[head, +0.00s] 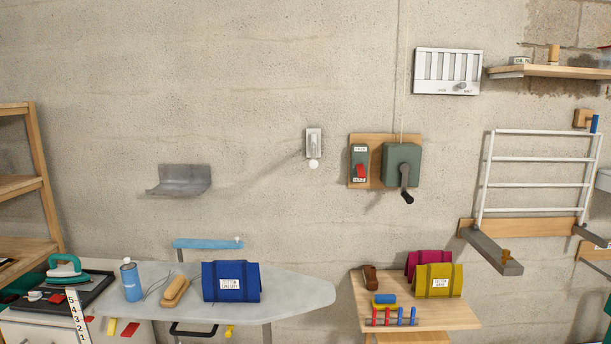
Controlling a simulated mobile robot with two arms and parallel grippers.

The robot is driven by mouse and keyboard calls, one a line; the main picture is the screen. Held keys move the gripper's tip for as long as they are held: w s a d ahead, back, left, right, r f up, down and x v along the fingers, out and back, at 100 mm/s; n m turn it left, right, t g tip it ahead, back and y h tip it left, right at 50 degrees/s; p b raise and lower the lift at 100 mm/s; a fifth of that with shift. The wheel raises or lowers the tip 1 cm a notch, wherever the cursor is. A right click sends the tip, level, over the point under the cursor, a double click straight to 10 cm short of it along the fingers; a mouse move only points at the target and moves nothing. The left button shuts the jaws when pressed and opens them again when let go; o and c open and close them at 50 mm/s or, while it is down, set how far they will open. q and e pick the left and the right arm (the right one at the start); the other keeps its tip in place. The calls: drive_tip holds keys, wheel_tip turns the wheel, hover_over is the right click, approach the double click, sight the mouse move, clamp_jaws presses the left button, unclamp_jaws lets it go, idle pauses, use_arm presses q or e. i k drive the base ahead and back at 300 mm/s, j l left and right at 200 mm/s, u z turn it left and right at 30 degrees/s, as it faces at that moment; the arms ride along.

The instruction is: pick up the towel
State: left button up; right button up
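No plain loose towel can be told for sure. A blue strapped cloth bundle (231,281) with a white label lies on the grey ironing board (290,290). A yellow strapped bundle (438,280) with a similar label sits on a small wooden table (465,317) at the right. A magenta bundle (423,261) is behind the yellow one and partly hidden by it. I cannot tell which bundle, if any, is the towel. Neither of my grippers shows in the head view.
A brush (176,291), a blue bottle (132,281) and a green iron (66,272) stand left of the blue bundle. A small rack with red and blue pegs (393,318) is at the wooden table's front. A white drying rack (536,158) hangs at the right.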

sight(235, 280)
drive_tip(key=i+l+u, duration=0.1)
drive_tip(key=i+u, duration=0.15)
drive_tip(key=u, duration=0.2)
drive_tip(key=i+l+u, duration=0.2)
drive_tip(key=u, duration=0.25)
